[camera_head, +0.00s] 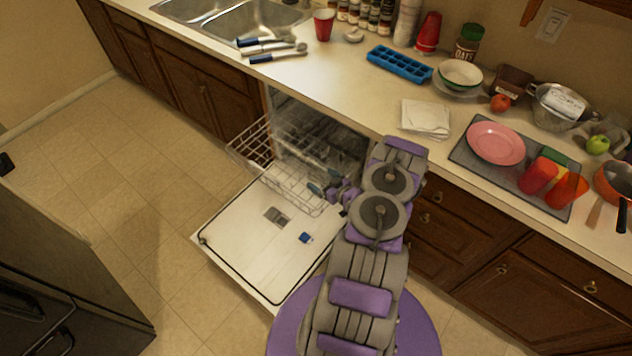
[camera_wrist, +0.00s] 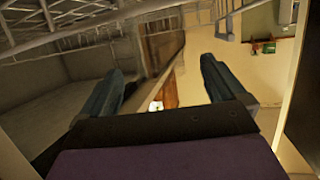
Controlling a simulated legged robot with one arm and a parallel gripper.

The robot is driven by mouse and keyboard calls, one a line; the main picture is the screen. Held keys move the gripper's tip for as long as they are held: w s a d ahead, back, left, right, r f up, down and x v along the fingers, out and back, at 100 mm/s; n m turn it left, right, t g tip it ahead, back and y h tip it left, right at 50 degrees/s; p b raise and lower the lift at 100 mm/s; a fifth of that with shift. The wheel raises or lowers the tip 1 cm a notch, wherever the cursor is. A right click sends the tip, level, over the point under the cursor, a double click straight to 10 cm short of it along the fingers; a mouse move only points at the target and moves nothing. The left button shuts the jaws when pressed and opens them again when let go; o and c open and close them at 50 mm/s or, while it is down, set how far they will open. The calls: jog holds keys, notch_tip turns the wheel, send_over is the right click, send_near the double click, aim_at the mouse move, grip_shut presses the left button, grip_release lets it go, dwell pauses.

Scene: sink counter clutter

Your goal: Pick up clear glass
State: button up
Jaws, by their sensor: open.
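I cannot pick out a clear glass for certain in either view. A see-through item (camera_head: 615,132) by the green apple at the far right of the counter may be clear glass or a container; I cannot tell which. My gripper (camera_head: 328,191) is at the open dishwasher, beside the pulled-out lower rack and above the door. In the wrist view my gripper (camera_wrist: 165,78) has its two dark fingers spread wide, with nothing between them. Wire rack bars cross the top of that view. My arm hides part of the rack and the dishwasher opening.
The dishwasher door (camera_head: 260,238) lies open over the floor, with the wire rack (camera_head: 252,143) above it. The counter holds a pink plate (camera_head: 495,143), red cups (camera_head: 537,176), a blue ice tray (camera_head: 400,64) and bowls (camera_head: 460,74). Floor at left is free.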

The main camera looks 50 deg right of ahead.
aim_at(318, 176)
jog(key=b+x, duration=0.1)
jog(key=x, duration=0.3)
jog(key=shift+w, duration=0.2)
jog(key=c, duration=1.2)
